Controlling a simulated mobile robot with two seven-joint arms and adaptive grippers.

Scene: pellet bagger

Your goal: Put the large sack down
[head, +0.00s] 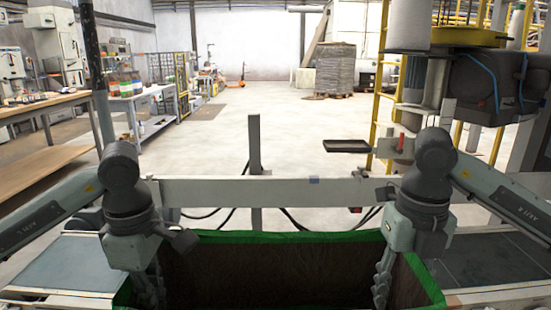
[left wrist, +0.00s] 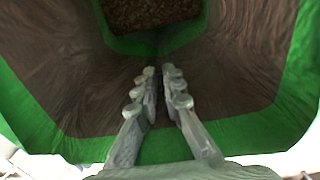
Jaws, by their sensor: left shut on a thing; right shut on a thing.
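The large sack (head: 275,268) is brown with a green rim and open at the top. It shows at the bottom middle of the head view, and its underside is hidden. My left gripper (head: 152,288) is shut on the sack's left rim. My right gripper (head: 381,283) is shut on the right rim. In the left wrist view, the left gripper's fingers (left wrist: 163,90) lie close together over the green edge of the sack (left wrist: 240,130). Brown pellets (left wrist: 150,12) show inside the sack. I cannot tell whether it rests on anything.
Grey conveyor surfaces lie on the left (head: 62,265) and right (head: 490,258) of the sack. A pale rail (head: 240,191) runs behind it. A yellow-framed machine (head: 470,80) stands at the right, a workbench (head: 45,165) at the left. Open floor (head: 255,115) lies beyond.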

